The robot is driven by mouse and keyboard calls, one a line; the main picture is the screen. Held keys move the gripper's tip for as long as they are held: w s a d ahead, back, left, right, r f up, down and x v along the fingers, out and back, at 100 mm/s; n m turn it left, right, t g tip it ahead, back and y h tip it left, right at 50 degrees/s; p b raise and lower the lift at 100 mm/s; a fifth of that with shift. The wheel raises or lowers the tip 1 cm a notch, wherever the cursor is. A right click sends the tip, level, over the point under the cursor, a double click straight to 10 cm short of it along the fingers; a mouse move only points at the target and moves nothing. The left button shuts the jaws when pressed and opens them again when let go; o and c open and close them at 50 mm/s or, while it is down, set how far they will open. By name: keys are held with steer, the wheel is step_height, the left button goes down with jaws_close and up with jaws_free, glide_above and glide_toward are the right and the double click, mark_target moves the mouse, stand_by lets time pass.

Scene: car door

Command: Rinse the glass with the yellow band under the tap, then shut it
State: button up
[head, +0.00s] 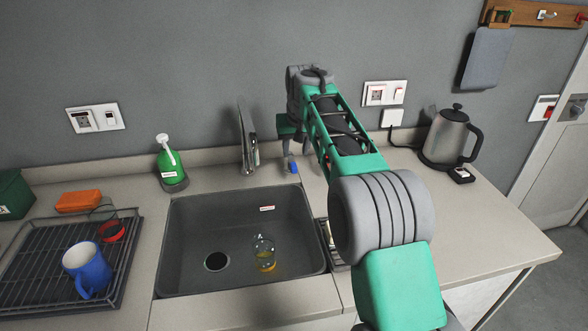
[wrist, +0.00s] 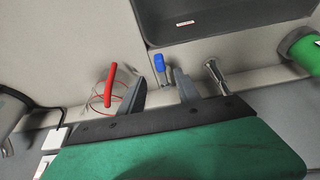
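The glass with the yellow band (head: 264,254) stands in the dark sink (head: 190,230), right of the drain; its yellow band is low on it. The silver tap (head: 247,140) rises behind the sink, and I see no water stream. A small blue handle (head: 292,165) is on the counter right of the tap; it also shows in the wrist view (wrist: 159,63). My gripper (wrist: 160,88) is open and empty, its fingers apart on either side of the blue handle's line. In the head view my gripper (head: 289,145) is partly hidden by my arm.
A red piece with thin curved lines (wrist: 110,85) is close beside one finger. A green bottle (head: 170,165) stands left of the tap. A drying rack (head: 40,262) holds a blue mug (head: 86,268) and a red-banded glass (head: 112,231). A kettle (head: 448,138) is at right.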

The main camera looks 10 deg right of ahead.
mark_target(293, 164)
steer(key=p+x, duration=0.1)
steer(key=x, duration=0.6)
steer(key=shift+w+f, duration=0.2)
steer(key=shift+w, duration=0.05)
jaws_close()
stand_by(1.1)
